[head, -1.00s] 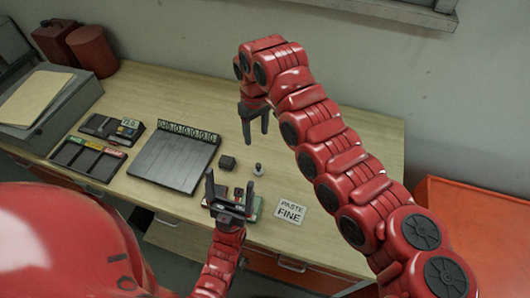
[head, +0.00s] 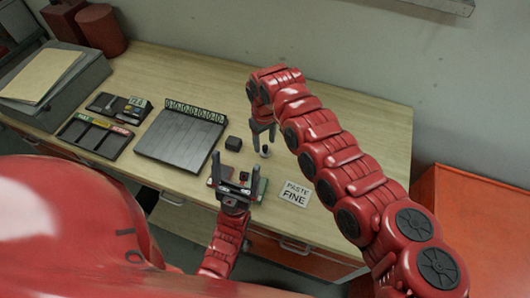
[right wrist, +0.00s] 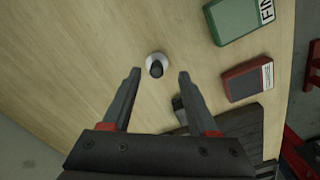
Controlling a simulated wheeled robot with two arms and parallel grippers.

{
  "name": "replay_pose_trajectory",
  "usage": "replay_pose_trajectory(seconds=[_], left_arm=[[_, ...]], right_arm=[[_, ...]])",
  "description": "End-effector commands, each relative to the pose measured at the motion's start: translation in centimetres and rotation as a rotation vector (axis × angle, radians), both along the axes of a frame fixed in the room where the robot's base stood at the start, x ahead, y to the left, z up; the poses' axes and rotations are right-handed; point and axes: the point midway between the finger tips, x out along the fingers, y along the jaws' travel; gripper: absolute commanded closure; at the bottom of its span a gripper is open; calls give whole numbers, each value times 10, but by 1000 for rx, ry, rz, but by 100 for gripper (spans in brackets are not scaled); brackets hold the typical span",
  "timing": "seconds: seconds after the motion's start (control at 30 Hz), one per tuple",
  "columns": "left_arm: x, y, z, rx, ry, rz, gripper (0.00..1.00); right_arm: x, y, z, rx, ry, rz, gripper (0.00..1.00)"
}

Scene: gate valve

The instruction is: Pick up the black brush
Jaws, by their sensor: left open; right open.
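The black brush looks like a small upright dark knob (right wrist: 156,69) on a pale round base, standing on the table. In the head view the brush (head: 265,152) shows just below my right gripper (head: 262,137). In the right wrist view the brush is between and slightly beyond the open fingertips of my right gripper (right wrist: 160,75), nearer the left one, with nothing held. My left gripper (head: 236,166) is open over the front of the table, left of the brush, partly hiding the small boxes behind it.
Green (right wrist: 245,20) and red (right wrist: 247,80) boxes lie nearby. A "PASTE FINE" card (head: 296,194) lies to the right. A slatted dark board (head: 180,140) and trays (head: 95,137) are left. The table's back right is clear.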

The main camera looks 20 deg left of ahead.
Motion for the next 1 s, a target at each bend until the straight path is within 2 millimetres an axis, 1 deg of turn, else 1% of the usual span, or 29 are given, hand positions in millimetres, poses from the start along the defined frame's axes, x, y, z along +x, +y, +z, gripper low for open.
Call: replay_pose_trajectory(seconds=[0.03, 0.07, 0.2, 0.43, 0.57, 0.6, 0.67, 0.7, 0.77, 1.0], left_arm=[[0, 0, -14, 0, 0, 0, 9], [0, 0, -18, 0, 0, 0, 9], [0, 0, -22, 0, 0, 0, 9], [0, 0, -21, 0, 0, 0, 9], [0, 0, -21, 0, 0, 0, 9], [0, 0, -21, 0, 0, 0, 9], [0, 0, -21, 0, 0, 0, 9], [0, 0, -21, 0, 0, 0, 9], [0, 0, -21, 0, 0, 0, 9], [0, 0, -21, 0, 0, 0, 9]], right_arm=[[2, 0, -15, -1, 0, 2, 40], [3, 0, -20, -1, -1, 2, 40], [3, 0, -36, -1, 2, 2, 40], [3, 0, -36, 1, 1, 2, 40], [4, 0, -36, 1, 1, 1, 64], [3, 0, -36, 1, 1, 1, 71], [3, 0, -36, 1, 1, 1, 82], [3, 0, -36, 0, 1, 1, 89], [3, 0, -36, 0, 1, 1, 100], [3, 0, -36, 0, 1, 1, 100]])
